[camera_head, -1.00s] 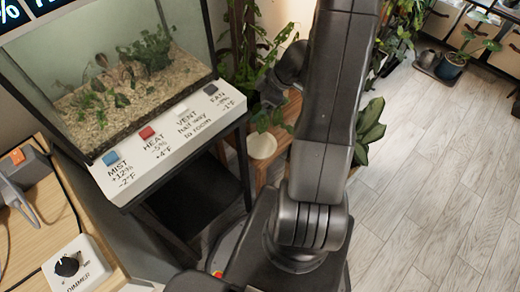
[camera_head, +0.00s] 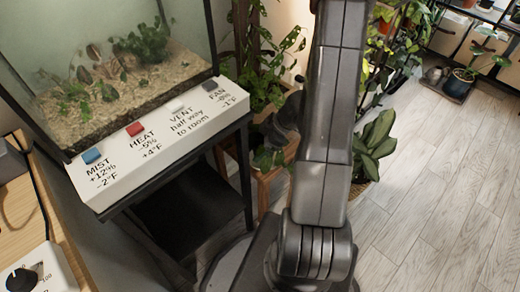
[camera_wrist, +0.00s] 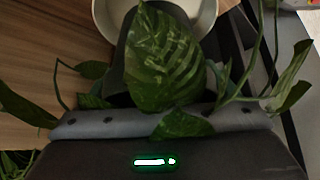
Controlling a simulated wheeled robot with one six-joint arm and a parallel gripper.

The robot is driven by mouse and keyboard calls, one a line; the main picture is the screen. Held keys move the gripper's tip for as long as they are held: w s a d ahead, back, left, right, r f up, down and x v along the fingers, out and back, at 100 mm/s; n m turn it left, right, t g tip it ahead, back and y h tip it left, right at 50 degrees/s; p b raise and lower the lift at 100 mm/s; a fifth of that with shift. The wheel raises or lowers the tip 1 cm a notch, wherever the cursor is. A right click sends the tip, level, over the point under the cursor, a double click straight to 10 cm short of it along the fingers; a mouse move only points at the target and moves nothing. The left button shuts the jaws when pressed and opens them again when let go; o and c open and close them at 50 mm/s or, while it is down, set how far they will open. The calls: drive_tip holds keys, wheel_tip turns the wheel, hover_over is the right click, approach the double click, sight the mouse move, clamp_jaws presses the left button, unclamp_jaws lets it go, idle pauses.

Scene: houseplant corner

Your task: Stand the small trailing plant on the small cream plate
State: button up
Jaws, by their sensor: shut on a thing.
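The small trailing plant shows in the wrist view as a large variegated leaf (camera_wrist: 165,60) with thin stems and leaves spilling to both sides. My gripper (camera_head: 272,137) is shut on it; the leaves hide the fingertips and most of the grip. In the head view the plant's leaves (camera_head: 266,159) hang just below my gripper. A round cream rim, seemingly the small cream plate (camera_wrist: 103,16), lies over a wooden surface beyond the plant in the wrist view, partly cut off and covered by leaves. I cannot tell whether the plant touches it.
A wooden stand (camera_head: 264,192) is below my gripper. A glass terrarium (camera_head: 110,65) with a labelled control panel (camera_head: 160,140) stands on a black table at left. Larger potted plants (camera_head: 374,146) stand behind and right of my arm.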

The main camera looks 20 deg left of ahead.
drive_tip(key=shift+f, duration=0.7)
drive_tip(key=shift+f, duration=0.1)
drive_tip(key=shift+f, duration=0.25)
drive_tip(key=o, duration=0.9)
drive_tip(key=shift+r, duration=0.5)
drive_tip(key=p+v, duration=0.7)
drive_tip(key=v, duration=0.4)
drive_tip(key=shift+w+d+r, duration=0.15)
drive_tip(key=shift+d+r, duration=0.1)
